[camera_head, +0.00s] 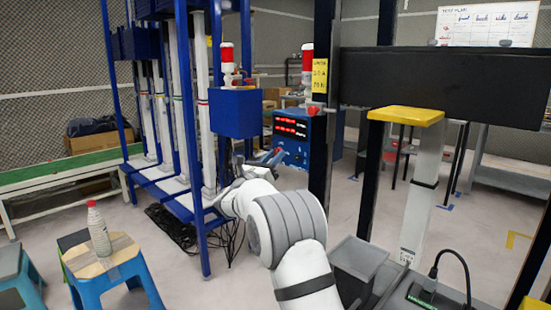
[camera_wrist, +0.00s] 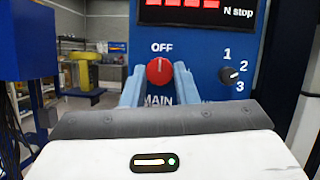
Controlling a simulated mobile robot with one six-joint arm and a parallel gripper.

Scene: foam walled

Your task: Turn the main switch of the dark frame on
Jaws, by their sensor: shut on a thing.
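A red main switch knob (camera_wrist: 159,72) sits on a blue control panel (camera_wrist: 200,50), between the printed words OFF above and MAIN below. The knob's ridge looks upright, towards OFF. My gripper (camera_wrist: 159,77) has its two blue-grey fingers on either side of the knob, shut on it. In the head view the blue control box (camera_head: 291,137) with red displays stands just left of the dark frame's post (camera_head: 322,110). My gripper (camera_head: 273,157) reaches its front from the left; the knob is hard to make out there.
A smaller black selector (camera_wrist: 233,74) marked 1, 2, 3 is right of the knob, below a red display (camera_wrist: 195,5). A blue frame (camera_head: 190,110) stands left in the head view. A bottle (camera_head: 98,228) stands on a stool (camera_head: 105,262). Cables lie on the floor.

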